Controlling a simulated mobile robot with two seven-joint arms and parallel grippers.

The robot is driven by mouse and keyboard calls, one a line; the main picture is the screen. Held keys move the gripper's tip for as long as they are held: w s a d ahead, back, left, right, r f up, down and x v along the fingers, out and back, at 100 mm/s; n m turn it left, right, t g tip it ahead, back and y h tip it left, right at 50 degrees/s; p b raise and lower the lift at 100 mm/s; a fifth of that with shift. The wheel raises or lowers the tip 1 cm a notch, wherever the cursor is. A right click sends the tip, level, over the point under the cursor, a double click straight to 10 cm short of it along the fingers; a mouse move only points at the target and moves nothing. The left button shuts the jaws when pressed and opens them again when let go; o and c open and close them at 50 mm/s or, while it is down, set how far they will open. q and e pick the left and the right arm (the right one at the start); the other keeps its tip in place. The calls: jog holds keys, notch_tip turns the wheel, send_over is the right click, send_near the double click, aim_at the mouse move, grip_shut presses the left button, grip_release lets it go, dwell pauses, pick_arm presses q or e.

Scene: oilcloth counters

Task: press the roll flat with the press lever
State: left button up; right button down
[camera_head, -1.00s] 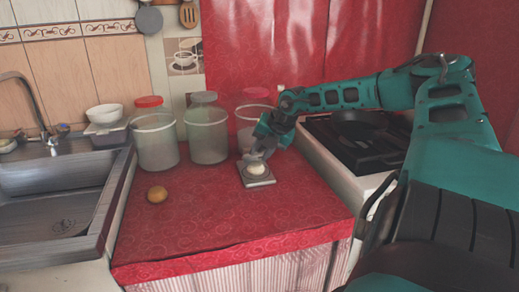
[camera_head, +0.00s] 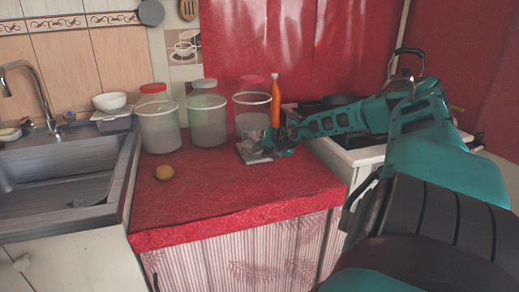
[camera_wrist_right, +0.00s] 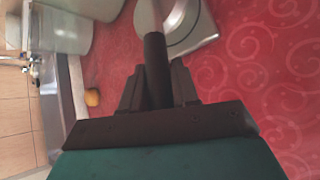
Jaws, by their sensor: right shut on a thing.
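The press (camera_head: 258,160) is a small grey metal plate with a lever at the back right of the red counter. Its round plate and square base edge show in the wrist view (camera_wrist_right: 192,38). My right gripper (camera_head: 272,148) is low beside the press, shut on the dark lever handle (camera_wrist_right: 155,58), which stands between its fingers. The roll cannot be made out on the press; the lever, round plate and gripper cover that area. My left gripper is not in view.
A small brown round thing (camera_head: 164,172) lies on the red counter (camera_head: 240,200). Jars (camera_head: 207,120) and an orange bottle (camera_head: 275,97) stand behind the press. A sink (camera_head: 60,180) is at the left, a stove (camera_head: 355,152) at the right. The counter's front is clear.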

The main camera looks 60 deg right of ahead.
jog(key=shift+f+t, duration=0.3)
jog(key=shift+f, duration=0.45)
jog(key=shift+f+t+h+b, duration=0.45)
jog(key=shift+f+h, duration=0.15)
jog(key=shift+f, duration=0.15)
jog(key=shift+s, duration=0.1)
jog(key=c, duration=0.9)
grip_release()
jog(key=shift+f, duration=0.1)
